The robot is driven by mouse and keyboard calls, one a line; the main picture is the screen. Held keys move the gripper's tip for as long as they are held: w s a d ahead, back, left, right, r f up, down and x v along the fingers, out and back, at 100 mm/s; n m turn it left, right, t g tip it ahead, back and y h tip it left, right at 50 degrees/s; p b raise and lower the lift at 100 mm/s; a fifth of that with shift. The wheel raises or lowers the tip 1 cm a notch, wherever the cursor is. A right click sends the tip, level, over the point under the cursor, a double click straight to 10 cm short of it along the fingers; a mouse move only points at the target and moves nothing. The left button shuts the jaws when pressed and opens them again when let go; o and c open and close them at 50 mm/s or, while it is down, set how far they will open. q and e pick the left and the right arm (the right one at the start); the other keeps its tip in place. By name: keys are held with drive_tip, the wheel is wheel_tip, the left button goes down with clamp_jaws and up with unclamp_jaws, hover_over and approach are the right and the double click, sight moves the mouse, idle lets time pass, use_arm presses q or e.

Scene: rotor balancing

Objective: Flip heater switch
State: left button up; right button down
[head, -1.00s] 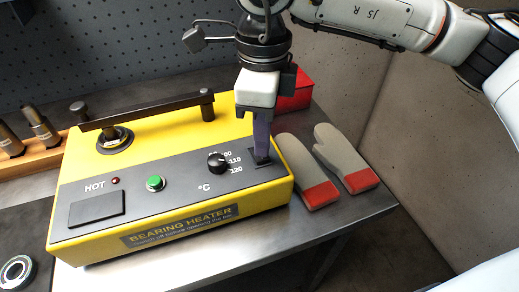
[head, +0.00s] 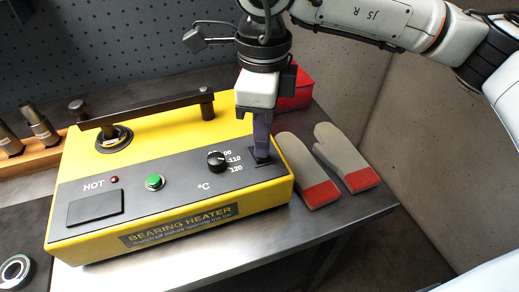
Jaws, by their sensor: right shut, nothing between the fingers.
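The yellow bearing heater (head: 255,203) stands on the metal bench, its dark panel facing up. The black heater switch (head: 262,157) is at the panel's right end, partly hidden by my right gripper (head: 262,156). That gripper is shut and empty, pointing down, its fingertips at the switch; I cannot tell whether they touch it or which way the switch is set. The panel also has a temperature knob (head: 217,161), a green button (head: 155,182) and a dark red HOT lamp (head: 115,180). My left gripper is out of view.
Grey and red gloves (head: 345,157) lie right of the heater, a red box (head: 295,92) behind. A wooden rack (head: 42,158) stands at left. The bench front right is clear.

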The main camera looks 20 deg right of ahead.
drive_tip(key=shift+f+b, duration=0.45)
drive_tip(key=shift+f, duration=0.1)
wheel_tip(320, 180, up, 7)
drive_tip(key=p, duration=0.4)
idle(0.6)
idle(0.5)
